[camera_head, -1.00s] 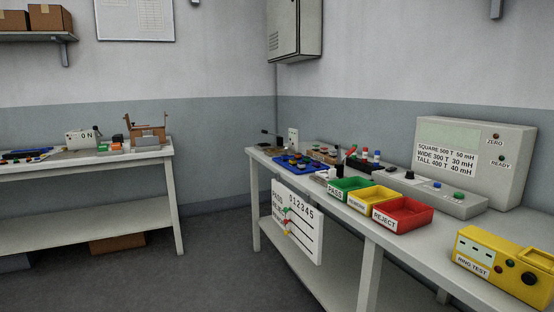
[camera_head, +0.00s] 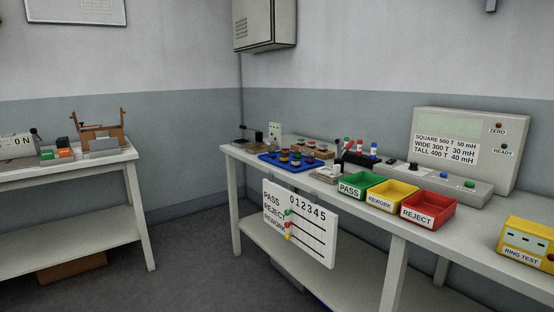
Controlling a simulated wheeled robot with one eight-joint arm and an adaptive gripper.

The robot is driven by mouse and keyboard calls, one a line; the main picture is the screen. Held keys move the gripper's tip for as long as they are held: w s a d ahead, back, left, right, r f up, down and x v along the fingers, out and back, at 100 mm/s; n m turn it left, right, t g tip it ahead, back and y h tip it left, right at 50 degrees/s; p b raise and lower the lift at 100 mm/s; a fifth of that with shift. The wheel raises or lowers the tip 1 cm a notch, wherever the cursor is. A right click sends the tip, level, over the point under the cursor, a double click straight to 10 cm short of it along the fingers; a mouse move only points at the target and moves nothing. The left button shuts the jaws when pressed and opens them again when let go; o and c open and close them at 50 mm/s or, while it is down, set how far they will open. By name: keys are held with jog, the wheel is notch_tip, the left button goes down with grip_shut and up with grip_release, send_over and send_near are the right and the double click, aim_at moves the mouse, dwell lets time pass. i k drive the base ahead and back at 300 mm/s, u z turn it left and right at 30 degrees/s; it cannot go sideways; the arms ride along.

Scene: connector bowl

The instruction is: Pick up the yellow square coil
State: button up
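Several small coils stand on a blue tray (camera_head: 268,159) near the far end of the right-hand bench. They are too small for me to tell which one is the yellow square coil. My gripper is not in the picture.
The right-hand bench (camera_head: 359,209) also holds a green PASS bin (camera_head: 362,179), yellow REWORK bin (camera_head: 411,190), red REJECT bin (camera_head: 443,199), grey meter (camera_head: 503,122) and yellow ring tester (camera_head: 522,252). A tally board (camera_head: 313,238) hangs on its front. Open floor (camera_head: 205,262) lies between it and the left bench (camera_head: 110,157).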

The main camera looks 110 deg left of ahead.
aim_at(283, 158)
jog(key=u, duration=3.95)
jog(key=i, duration=1)
jog(key=k, duration=0.6)
